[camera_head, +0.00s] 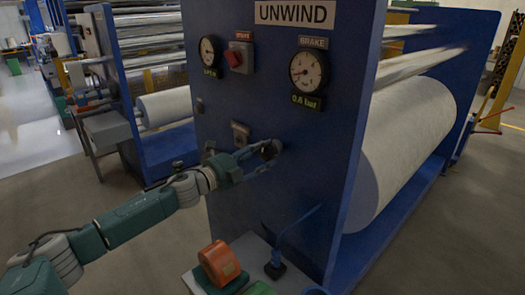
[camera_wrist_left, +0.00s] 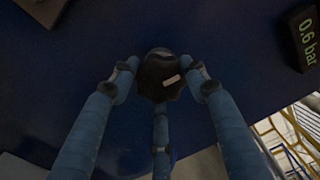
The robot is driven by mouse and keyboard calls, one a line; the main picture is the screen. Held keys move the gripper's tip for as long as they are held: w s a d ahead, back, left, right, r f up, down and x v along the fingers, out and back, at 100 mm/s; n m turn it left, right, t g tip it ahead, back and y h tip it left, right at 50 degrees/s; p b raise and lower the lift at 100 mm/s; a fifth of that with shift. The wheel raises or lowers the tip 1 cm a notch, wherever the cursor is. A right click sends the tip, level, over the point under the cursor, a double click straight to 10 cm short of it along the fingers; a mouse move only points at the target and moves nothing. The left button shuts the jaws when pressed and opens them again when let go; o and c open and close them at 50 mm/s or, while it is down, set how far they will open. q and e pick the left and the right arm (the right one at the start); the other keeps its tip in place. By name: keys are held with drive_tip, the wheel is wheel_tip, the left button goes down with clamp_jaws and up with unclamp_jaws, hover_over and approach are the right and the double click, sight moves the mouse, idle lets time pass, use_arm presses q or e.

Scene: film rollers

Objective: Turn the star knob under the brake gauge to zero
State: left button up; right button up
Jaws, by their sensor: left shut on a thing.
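The star knob (camera_head: 271,149) is dark and sits on the blue UNWIND panel (camera_head: 240,110), below the brake gauge (camera_head: 308,71). The gauge is round and white-faced, with a "0.6 bar" label (camera_head: 306,102) under it. My left gripper (camera_head: 266,158) reaches in from the left and is shut on the knob. In the left wrist view the knob (camera_wrist_left: 160,76) is black with a pale mark on its face, and the blue fingers of my left gripper (camera_wrist_left: 160,85) close around it from the sides and below. My right gripper is not in view.
A red switch (camera_head: 235,60) and a second gauge (camera_head: 209,56) are on the panel. A large white roll (camera_head: 415,135) is at the right.

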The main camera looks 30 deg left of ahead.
use_arm(q)
drive_tip(key=shift+w+a+r+n+p, duration=0.1)
drive_tip(key=shift+a+r+n+p, duration=0.1)
drive_tip(key=shift+n, duration=0.35)
drive_tip(key=shift+a+r+n+p, duration=0.1)
drive_tip(key=shift+r+n+p, duration=0.1)
drive_tip(key=shift+n, duration=0.35)
drive_tip(key=o, duration=0.9)
drive_tip(key=shift+o, duration=1.2)
drive_tip(key=shift+f, duration=0.15)
drive_tip(key=shift+a+f, duration=0.1)
drive_tip(key=shift+f, duration=0.05)
